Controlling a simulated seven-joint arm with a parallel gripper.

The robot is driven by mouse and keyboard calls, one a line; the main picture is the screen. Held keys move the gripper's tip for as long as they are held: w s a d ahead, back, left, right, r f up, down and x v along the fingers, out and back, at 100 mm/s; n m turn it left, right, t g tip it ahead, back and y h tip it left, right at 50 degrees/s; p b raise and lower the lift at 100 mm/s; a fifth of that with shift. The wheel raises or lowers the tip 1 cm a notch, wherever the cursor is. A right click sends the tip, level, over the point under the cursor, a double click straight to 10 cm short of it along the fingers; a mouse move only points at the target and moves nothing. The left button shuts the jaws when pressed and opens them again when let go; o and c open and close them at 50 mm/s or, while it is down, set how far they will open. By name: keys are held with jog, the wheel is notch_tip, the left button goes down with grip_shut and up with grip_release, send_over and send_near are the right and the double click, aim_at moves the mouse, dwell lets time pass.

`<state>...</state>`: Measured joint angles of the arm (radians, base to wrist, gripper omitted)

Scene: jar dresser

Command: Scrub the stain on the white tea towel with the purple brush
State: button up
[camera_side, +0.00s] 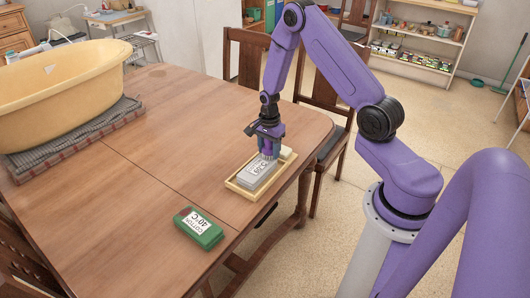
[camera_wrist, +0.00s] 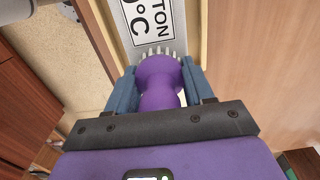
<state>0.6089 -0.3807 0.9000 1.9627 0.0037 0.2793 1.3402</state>
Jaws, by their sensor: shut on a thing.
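My gripper (camera_side: 268,138) is shut on the purple brush (camera_wrist: 160,78), with one blue finger on each side of its handle. The brush's pale bristles point toward a grey block (camera_side: 255,172) with a white label. In the wrist view the label (camera_wrist: 150,22) reads in part "TON" and "°C". The bristles are at or just above the block's end; I cannot tell if they touch. The block lies in a shallow wooden tray (camera_side: 240,187) near the table's right edge. I see no white tea towel or stain that I can make out.
A green block (camera_side: 199,232) labelled "COTTON 40°C" lies on the table in front of the tray. A small cream piece (camera_side: 287,153) sits at the tray's far end. A yellow tub (camera_side: 60,90) stands on folded grey cloth (camera_side: 85,133) at left. The table's middle is clear.

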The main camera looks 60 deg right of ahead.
aim_at(261, 163)
jog(key=shift+a, duration=2.4)
jog(key=shift+d, duration=2.5)
jog(key=a, duration=0.5)
jog(key=shift+d, duration=2.3)
jog(key=shift+d+r, duration=0.15)
jog(key=shift+r, duration=3.9)
